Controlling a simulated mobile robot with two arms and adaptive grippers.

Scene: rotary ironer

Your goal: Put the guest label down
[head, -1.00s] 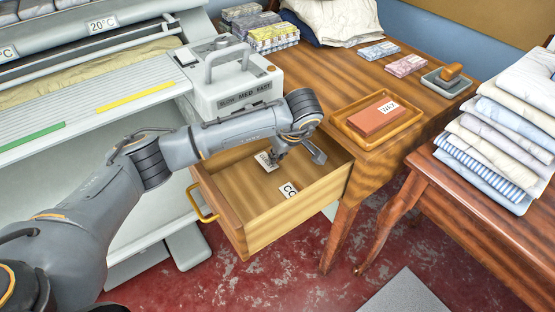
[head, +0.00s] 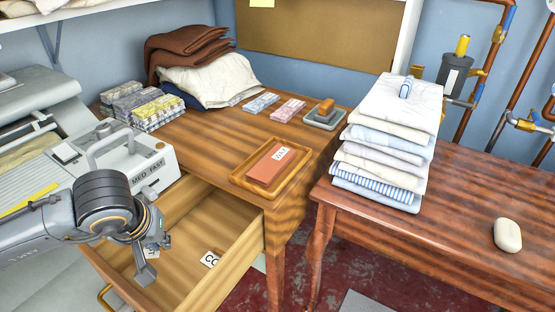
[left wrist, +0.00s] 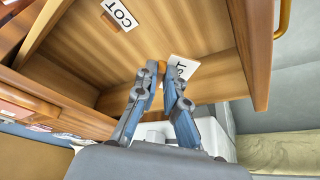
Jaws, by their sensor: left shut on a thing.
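My left gripper (head: 148,266) is inside the open wooden drawer (head: 238,262). In the left wrist view its fingers (left wrist: 162,78) are closed at the tips on a small orange piece beside a white label (left wrist: 184,69). I take this label as the guest label; its lettering is partly hidden by the fingers. It is low in the drawer, and I cannot tell if it touches the floor. A second white label marked COT (left wrist: 118,15) lies flat on the drawer floor, apart from the gripper; it also shows in the head view (head: 211,259). My right gripper is not in view.
The ironer's control box (head: 140,165) is left of the drawer. A wooden tray (head: 243,181) with a red block (head: 268,168) sits on the desk above. Folded linen (head: 385,150) and white soap (head: 507,235) are on the right table. The drawer floor near the COT label is clear.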

